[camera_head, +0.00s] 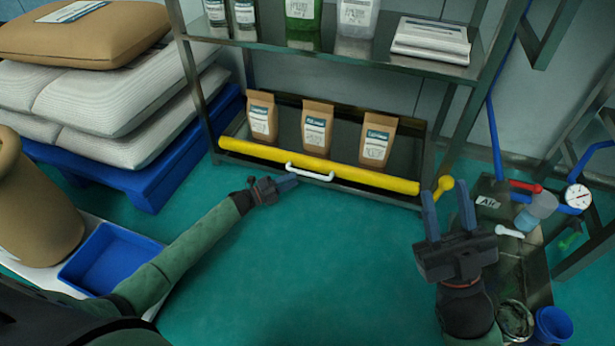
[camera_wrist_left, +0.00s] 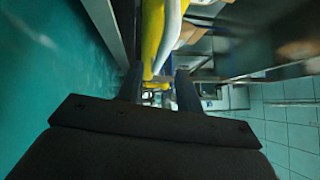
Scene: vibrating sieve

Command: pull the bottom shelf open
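The bottom shelf (camera_head: 400,167) of the metal rack has a yellow front bar (camera_head: 250,150) with a white handle (camera_head: 310,172) at its middle. My left gripper (camera_head: 287,183) is at the left end of this handle, its fingers pointing right. In the left wrist view my left gripper (camera_wrist_left: 158,90) has its fingers apart, with the yellow bar (camera_wrist_left: 152,30) and white handle (camera_wrist_left: 172,28) ahead of the gap. I cannot tell whether a finger touches the handle. My right gripper (camera_head: 449,212) is open and empty, right of the shelf.
Three brown bags (camera_head: 316,130) stand on the bottom shelf. An upper shelf (camera_head: 340,48) holds bottles and a stack. A blue pallet (camera_head: 150,180) with sacks is left; a cart with a gauge (camera_head: 578,196) is right. The green floor (camera_head: 310,260) in front is clear.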

